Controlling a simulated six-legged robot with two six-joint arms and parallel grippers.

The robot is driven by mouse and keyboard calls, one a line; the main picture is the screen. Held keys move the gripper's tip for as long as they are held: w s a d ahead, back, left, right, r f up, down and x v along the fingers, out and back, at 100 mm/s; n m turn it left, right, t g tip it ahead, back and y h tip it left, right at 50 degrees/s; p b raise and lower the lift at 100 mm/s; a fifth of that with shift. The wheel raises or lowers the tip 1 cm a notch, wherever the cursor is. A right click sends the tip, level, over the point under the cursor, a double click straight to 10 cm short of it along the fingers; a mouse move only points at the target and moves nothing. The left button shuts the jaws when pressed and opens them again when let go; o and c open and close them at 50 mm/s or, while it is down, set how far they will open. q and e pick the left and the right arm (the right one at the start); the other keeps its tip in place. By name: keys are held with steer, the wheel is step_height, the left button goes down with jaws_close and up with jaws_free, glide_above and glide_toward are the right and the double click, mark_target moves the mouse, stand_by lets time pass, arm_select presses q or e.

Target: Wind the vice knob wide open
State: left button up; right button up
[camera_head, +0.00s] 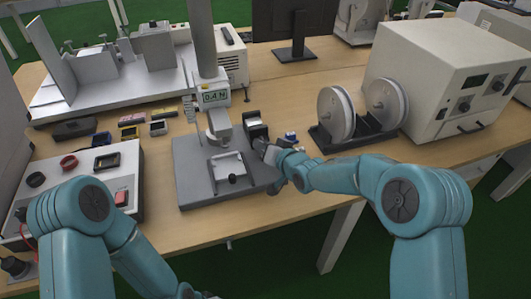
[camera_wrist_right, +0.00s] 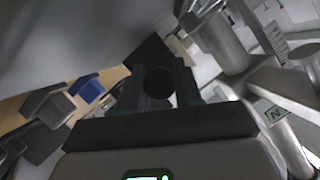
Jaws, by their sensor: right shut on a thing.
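The small vice (camera_head: 256,130), a dark block with a pale top, stands at the back right of the grey tester base (camera_head: 192,190). My right gripper (camera_head: 267,153) is at its front side in the head view. In the right wrist view, the two dark fingers (camera_wrist_right: 160,88) are closed around a round black knob (camera_wrist_right: 159,82). The knob is mostly hidden by my gripper in the head view. My left arm comes in at the lower left, and its gripper is below the picture edge.
The tester's column and display (camera_head: 215,97) rise behind the base. A stand with two spools (camera_head: 336,113) and a white instrument box (camera_head: 440,75) are to the right. A blue item (camera_head: 291,136) lies close beside my right gripper.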

steer(key=shift+a+f+n+h+b, duration=0.15)
steer(key=shift+n+h+b, duration=0.35)
steer(key=shift+b, duration=0.55)
steer(key=shift+n, duration=0.4)
steer(key=shift+r+n+h, duration=0.3)
steer(key=shift+r+h, duration=0.05)
steer(key=shift+h, duration=0.05)
steer(key=n+h+p, duration=0.1)
steer(key=n+p, duration=0.1)
steer(key=p, duration=0.3)
steer(key=shift+r+t, duration=0.15)
steer(key=shift+t, duration=0.15)
arm_select(q)
steer(key=shift+r+p, duration=1.1)
steer(key=shift+r, duration=0.85)
arm_select(e)
steer(key=shift+f+n+t+h, duration=0.2)
steer(key=shift+n+t+h, duration=0.1)
steer(key=shift+n+h, duration=0.35)
steer(key=shift+w, duration=0.1)
steer(key=o, duration=1)
steer(key=shift+o, duration=0.2)
steer(key=shift+f, duration=0.1)
